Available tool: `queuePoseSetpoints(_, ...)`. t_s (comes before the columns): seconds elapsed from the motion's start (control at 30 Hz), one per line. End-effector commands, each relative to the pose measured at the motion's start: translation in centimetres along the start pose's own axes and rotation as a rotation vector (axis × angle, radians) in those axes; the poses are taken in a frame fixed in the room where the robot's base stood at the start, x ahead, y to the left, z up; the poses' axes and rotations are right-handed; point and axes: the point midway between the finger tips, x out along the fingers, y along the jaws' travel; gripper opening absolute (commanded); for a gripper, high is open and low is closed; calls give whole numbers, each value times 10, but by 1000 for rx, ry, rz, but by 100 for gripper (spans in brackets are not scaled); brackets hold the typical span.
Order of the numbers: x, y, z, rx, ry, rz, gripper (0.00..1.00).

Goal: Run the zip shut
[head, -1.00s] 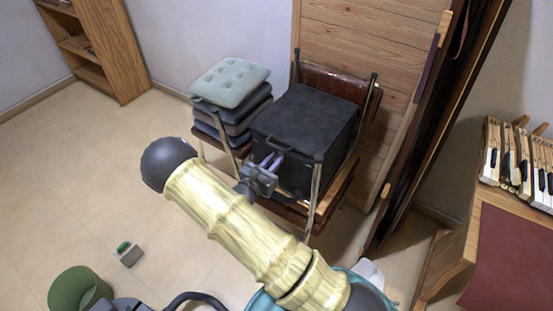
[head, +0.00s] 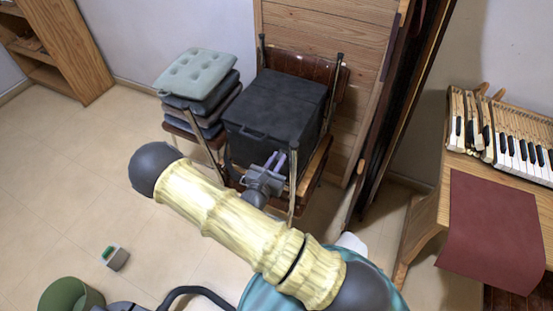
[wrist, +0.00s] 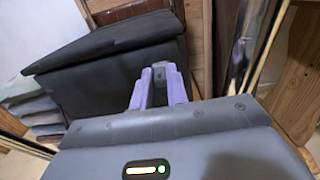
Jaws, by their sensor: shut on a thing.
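A black, box-shaped case (head: 270,105) sits on a wooden chair with its lid down. My gripper (head: 275,160) is at the front face of the case, below the lid edge and near its right front corner. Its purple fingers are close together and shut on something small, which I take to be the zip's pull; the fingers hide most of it. The zip's track cannot be made out in either view.
A chair stacked with cushions (head: 200,75) stands just left of the case. Piano keys (head: 510,140) lie on a bench at right. A green bin (head: 70,297) stands on open floor.

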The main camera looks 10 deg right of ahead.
Motion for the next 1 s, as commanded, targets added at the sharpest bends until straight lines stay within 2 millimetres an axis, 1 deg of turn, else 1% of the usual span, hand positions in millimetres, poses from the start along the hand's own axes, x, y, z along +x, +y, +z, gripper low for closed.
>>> queuePoseSetpoints(0.03, -1, -5, -2, -8, 6, -10, 0)
queuePoseSetpoints(0.1, -1, -5, -3, -9, 6, -12, 0)
queuePoseSetpoints(0.13, -1, -6, -3, -10, 6, -12, 17)
queuePoseSetpoints(0.23, -1, -5, -3, -10, 6, -12, 37)
queuePoseSetpoints(0.53, -1, -3, -1, -6, 3, -7, 37)
queuePoseSetpoints(0.67, -8, -2, -2, -6, 3, -5, 37)
queuePoseSetpoints(0.77, -20, -1, -1, -5, 3, -3, 37)
queuePoseSetpoints(0.87, -37, -1, -2, -6, 4, -2, 37)
queuePoseSetpoints(1.0, -65, -1, -2, -6, 4, -3, 37)
